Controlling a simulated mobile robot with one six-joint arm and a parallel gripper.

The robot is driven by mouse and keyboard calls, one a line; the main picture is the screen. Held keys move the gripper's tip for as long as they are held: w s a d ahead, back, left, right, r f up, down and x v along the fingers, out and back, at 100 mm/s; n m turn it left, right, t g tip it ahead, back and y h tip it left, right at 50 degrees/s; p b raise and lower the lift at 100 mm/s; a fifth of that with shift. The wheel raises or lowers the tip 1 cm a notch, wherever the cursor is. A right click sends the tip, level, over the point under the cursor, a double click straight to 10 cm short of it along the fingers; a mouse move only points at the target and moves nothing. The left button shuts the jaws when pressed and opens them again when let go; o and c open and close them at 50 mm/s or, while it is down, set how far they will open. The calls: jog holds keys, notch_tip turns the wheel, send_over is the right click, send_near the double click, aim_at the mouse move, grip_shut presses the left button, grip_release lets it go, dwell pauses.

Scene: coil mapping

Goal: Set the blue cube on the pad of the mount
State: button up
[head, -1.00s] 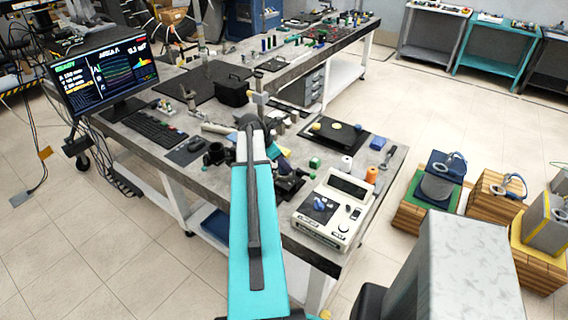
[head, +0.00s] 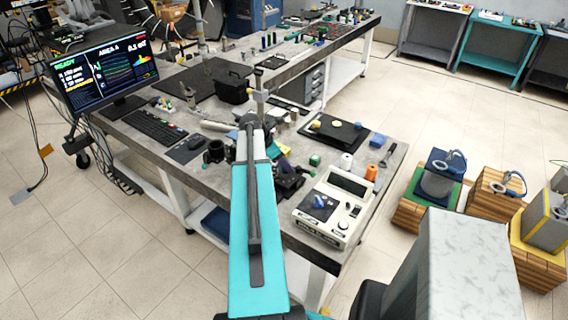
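My teal arm reaches up over the bench's front edge and covers part of the top. Dark parts show just right of the arm, but I cannot make out gripper fingers or whether they hold anything. The blue cube is apart from my arm.
A white instrument (head: 334,208) stands on the front corner. A black bin (head: 233,90) and keyboard (head: 154,129) lie left. Coils on wooden crates (head: 411,214) stand right.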

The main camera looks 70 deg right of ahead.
jog(key=shift+r, duration=0.2)
jog(key=b+v, duration=0.3)
jog(key=v, duration=0.8)
jog(key=shift+w+a+r, duration=0.15)
jog(key=shift+w+r, duration=0.05)
jog(key=shift+r, duration=0.1)
dwell(0.6)
jog(key=w+a+f+m+t+y, duration=0.1)
jog(key=w+a+f, duration=0.7)
jog(key=a+f, duration=0.3)
jog(key=w+a+f+m+y, duration=0.1)
jog(key=w+a+f, duration=0.6)
jog(key=a+f, duration=0.4)
jog(key=a+f+m+y, duration=0.1)
jog(key=a+f, duration=0.5)
jog(key=a, duration=0.3)
jog(key=a+f+m, duration=0.1)
jog(key=a+f, duration=0.5)
jog(key=a, duration=0.3)
jog(key=s+a+f+m, duration=0.1)
jog(key=s+a+f, duration=0.3)
jog(key=a, duration=0.3)
jog(key=s+a+f+m+g, duration=0.1)
jog(key=s+a+f+m, duration=0.1)
jog(key=s+a+f, duration=0.2)
jog(key=s+a+f+m+g+y, duration=0.1)
jog(key=s+a+f, duration=0.4)
jog(key=a, duration=0.7)
jog(key=shift+s+m, duration=0.5)
jog(key=shift+s, duration=0.55)
